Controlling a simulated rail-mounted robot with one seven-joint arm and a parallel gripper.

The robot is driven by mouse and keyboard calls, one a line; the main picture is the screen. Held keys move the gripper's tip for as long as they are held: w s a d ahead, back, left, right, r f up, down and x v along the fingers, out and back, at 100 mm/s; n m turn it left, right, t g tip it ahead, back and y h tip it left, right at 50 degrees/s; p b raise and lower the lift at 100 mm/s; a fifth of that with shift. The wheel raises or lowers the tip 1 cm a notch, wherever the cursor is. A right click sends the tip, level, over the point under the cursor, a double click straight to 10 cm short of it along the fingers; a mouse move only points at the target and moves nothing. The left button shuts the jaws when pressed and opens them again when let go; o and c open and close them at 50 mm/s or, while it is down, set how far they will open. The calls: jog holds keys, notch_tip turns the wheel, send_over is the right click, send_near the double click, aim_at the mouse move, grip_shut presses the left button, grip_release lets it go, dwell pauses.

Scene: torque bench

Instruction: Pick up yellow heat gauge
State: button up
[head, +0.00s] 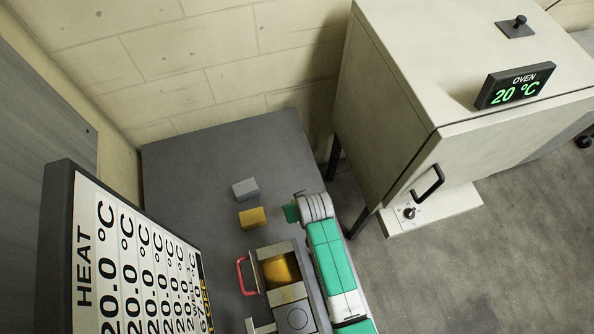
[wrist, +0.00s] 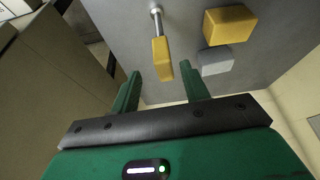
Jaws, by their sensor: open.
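A yellow-handled piece with a metal shaft and round end (wrist: 161,58) shows at the top middle of the wrist view, in line with the gap between my fingers; this looks like the heat gauge. I cannot tell whether it lies between the fingers or beyond them. It is not visible in the head view, where my arm may hide it. My gripper (wrist: 161,76) is open, with green fingers apart. In the head view my gripper (head: 291,213) is over the grey bench, right of a yellow block (head: 253,217). That block also shows in the wrist view (wrist: 229,24).
A grey block (head: 245,188) lies beside the yellow block. An open box with a golden inside (head: 279,270) and a red handle (head: 241,276) stands near my arm. An oven (head: 440,90) reading 20 °C is right. A HEAT board (head: 85,240) stands front left. The bench's back left is clear.

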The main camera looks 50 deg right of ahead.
jog(key=x, duration=0.6)
jog(key=shift+w+a+r+b, duration=0.1)
jog(key=shift+w+a+b, duration=0.05)
jog(key=shift+w+b, duration=0.15)
jog(key=shift+c, duration=0.3)
grip_shut()
